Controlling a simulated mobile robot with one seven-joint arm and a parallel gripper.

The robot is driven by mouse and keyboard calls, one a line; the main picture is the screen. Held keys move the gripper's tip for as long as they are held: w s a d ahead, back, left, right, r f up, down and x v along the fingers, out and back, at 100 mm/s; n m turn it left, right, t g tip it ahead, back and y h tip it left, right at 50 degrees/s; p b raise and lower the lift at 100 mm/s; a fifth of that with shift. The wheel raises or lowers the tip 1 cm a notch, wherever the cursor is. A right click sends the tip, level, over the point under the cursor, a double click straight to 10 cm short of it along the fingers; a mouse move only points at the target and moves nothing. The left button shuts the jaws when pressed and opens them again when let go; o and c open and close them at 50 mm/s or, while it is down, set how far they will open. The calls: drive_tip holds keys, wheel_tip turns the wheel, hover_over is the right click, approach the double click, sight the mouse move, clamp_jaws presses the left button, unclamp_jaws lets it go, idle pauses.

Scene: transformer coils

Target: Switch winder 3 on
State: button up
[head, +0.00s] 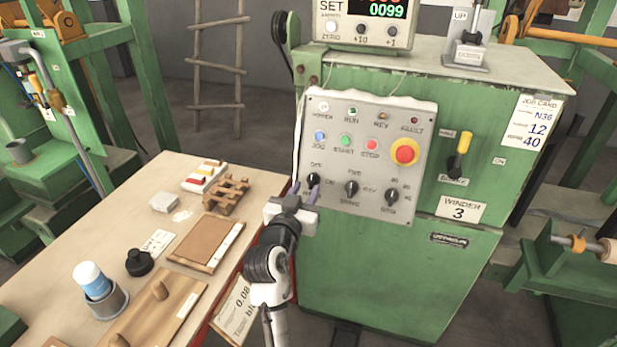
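Winder 3 is a green cabinet (400,275) with a "WINDER 3" label (461,208). Its grey control panel (335,130) carries lamps, blue, green and red buttons, a red emergency stop (404,152) on yellow, and three black knobs. The left knob (312,179) has a label that seems to read OFF above it; its exact setting is too small to tell. My gripper (305,188) is at the panel's lower left, its two purple fingers apart, close to this knob; contact cannot be told. A yellow-handled lever (464,143) sits right of the panel, handle up, with an "ON" label (500,161) beside it.
A counter box (362,25) showing 0099 stands on the cabinet. A wooden bench (150,215) to the left holds a small rack, boards, a black knob-like piece and a cup with a blue-white roll (93,284). Green frames stand at both sides.

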sight(311, 179)
drive_tip(key=shift+p+x, duration=0.35)
drive_tip(key=shift+x, duration=1.5)
clamp_jaws()
